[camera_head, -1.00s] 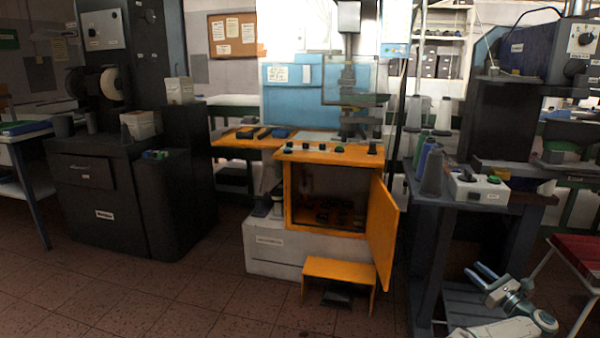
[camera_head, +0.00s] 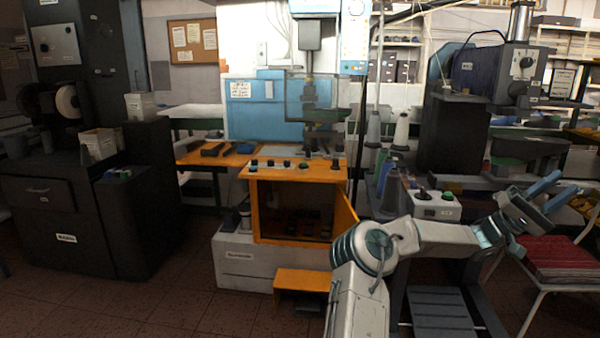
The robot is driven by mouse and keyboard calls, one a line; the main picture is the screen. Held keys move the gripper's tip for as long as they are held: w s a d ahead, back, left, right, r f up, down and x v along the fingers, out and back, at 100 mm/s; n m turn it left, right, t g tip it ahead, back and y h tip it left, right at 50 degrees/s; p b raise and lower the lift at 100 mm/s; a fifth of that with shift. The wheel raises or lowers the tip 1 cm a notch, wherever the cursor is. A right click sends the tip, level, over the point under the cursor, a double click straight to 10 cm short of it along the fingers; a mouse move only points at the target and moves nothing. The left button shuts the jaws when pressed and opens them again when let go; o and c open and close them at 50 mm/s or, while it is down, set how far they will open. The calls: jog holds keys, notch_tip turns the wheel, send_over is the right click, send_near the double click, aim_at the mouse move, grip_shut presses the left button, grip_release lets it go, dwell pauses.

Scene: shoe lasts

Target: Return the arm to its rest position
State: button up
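My gripper (camera_head: 556,193) is at the right of the head view, at the end of my white and teal arm. Its two blue fingers point up and to the right and stand apart, with nothing seen between them. The arm rises from the bottom centre, bends at a large rounded joint, and reaches right, in front of the dark machine stand. No shoe last can be made out clearly in this view.
An orange cabinet (camera_head: 252,209) with its door (camera_head: 345,215) ajar stands in the middle, with an orange step (camera_head: 303,281) before it. A dark machine (camera_head: 130,225) is at the left. A stool with a red seat (camera_head: 562,258) is at the right, near my gripper. Floor at lower left is clear.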

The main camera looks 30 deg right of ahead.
jog(key=a+f+n+t+y+p, duration=0.2)
jog(key=a+f+t+y+p, duration=0.2)
jog(key=a+f+t, duration=0.6)
jog(key=w+a+f+n+t+y+p, duration=0.25)
jog(key=w+a+n+t+p, duration=0.3)
jog(key=w+a+t, duration=0.9)
jog(key=a+r+n+t+y+p, duration=0.1)
jog(key=a+n, duration=0.1)
jog(key=a, duration=1)
jog(key=a+r+n+t+y+p, duration=0.1)
jog(key=a+n+t+y+p, duration=0.1)
jog(key=a, duration=1)
jog(key=w+a+r+n+t+y+p, duration=0.1)
jog(key=a+n, duration=0.3)
jog(key=a, duration=0.8)
jog(key=shift+a+r+t+y+p, duration=0.35)
jog(key=shift+r+t+y+p, duration=0.1)
jog(key=shift+r+p, duration=0.15)
jog(key=shift+a, duration=0.1)
